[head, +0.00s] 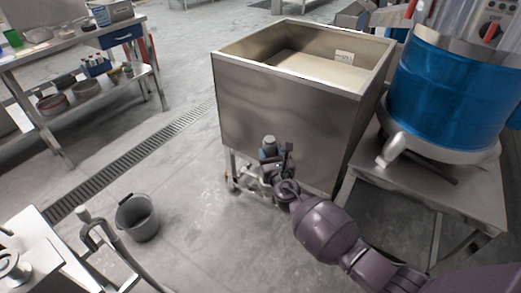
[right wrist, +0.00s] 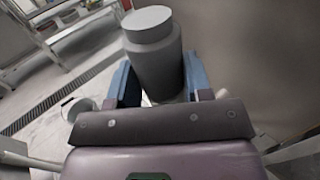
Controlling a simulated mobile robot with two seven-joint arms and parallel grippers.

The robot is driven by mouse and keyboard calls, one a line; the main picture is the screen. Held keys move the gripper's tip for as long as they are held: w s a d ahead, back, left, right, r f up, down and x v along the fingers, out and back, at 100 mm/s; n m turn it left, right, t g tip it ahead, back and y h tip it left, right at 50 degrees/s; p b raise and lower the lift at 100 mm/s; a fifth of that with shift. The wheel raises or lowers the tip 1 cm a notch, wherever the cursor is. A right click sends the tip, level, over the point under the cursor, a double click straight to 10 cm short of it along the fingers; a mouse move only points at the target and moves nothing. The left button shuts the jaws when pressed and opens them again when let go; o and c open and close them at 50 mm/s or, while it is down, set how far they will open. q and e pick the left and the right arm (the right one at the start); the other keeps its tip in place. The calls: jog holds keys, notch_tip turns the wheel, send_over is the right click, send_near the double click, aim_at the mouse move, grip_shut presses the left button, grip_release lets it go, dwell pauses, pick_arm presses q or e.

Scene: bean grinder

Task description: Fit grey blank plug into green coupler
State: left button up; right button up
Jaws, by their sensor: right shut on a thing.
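The grey blank plug (head: 269,141) is a stepped cylinder with a narrower cap on a wider body. My right gripper (head: 270,155) is shut on it beside the front face of the steel bin, low near the bin's legs. In the right wrist view the plug (right wrist: 153,50) stands upright between the two blue finger pads of the gripper (right wrist: 157,88). I cannot make out the green coupler in either view. My left gripper is not in view.
The steel bin (head: 280,108) stands on legs right by the gripper. A blue drum (head: 447,95) sits on a steel table at the right. A grey bucket (head: 138,218) stands on the floor at the left, near a floor drain grate (head: 125,165). Open floor lies between.

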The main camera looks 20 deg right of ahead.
jog(key=shift+d, duration=0.15)
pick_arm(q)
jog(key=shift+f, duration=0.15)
pick_arm(e)
jog(key=shift+f, duration=0.25)
jog(key=shift+f+b, duration=0.65)
jog(key=shift+f, duration=0.15)
notch_tip(320, 180, down, 2)
jog(key=shift+s+b, duration=0.1)
jog(key=shift+b, duration=0.55)
jog(key=shift+f+b, duration=0.55)
jog(key=shift+f, duration=0.3)
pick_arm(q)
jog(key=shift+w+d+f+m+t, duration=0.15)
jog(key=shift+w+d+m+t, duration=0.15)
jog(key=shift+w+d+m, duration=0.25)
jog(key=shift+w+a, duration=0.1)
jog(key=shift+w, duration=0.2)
